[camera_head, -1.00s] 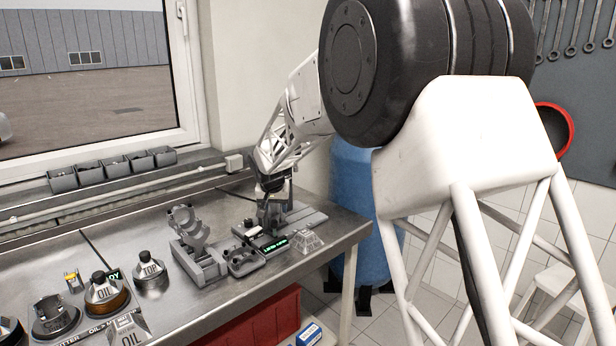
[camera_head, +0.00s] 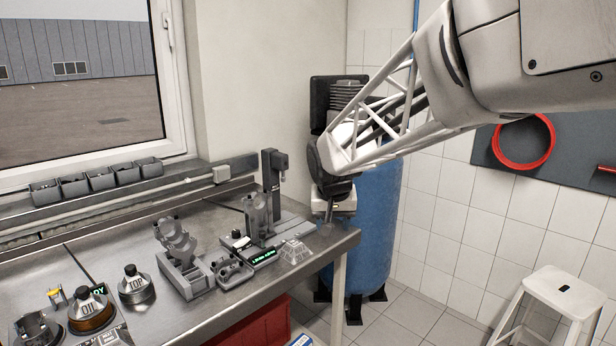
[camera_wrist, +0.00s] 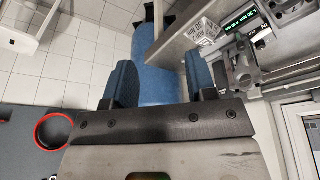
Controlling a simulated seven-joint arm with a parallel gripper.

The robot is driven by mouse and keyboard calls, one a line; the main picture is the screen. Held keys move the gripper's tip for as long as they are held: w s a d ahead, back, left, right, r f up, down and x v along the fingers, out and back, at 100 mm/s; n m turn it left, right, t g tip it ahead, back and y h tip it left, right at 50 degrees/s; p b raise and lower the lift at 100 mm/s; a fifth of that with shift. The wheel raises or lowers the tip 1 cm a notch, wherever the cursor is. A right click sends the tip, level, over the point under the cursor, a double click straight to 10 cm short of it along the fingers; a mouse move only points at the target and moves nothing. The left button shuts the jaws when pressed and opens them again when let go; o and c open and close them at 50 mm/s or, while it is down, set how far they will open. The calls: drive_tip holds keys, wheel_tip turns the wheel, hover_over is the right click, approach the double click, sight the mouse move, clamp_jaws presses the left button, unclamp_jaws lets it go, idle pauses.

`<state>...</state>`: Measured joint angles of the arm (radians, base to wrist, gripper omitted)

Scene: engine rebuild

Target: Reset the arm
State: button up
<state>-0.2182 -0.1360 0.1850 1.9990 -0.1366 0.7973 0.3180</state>
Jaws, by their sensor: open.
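My white lattice arm reaches in from the upper right. A station with a green-lit display (camera_head: 264,257) stands on the bench to the left of my gripper, holding an upright grey part (camera_head: 258,215). The station also shows at the upper right of the wrist view (camera_wrist: 240,20).
A white stool (camera_head: 560,290) is at right, with open floor between.

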drive_tip(key=s+d+f, duration=0.1)
drive_tip(key=s+d, duration=0.3)
drive_tip(key=s, duration=0.7)
drive_tip(key=s+d+f, duration=0.2)
drive_tip(key=s+d, duration=0.2)
drive_tip(key=s, duration=0.7)
drive_tip(key=s+d+f+g, duration=0.1)
drive_tip(key=s+d, duration=0.3)
drive_tip(key=s, duration=0.8)
drive_tip(key=shift+d+f, duration=0.15)
drive_tip(key=shift+d, duration=0.25)
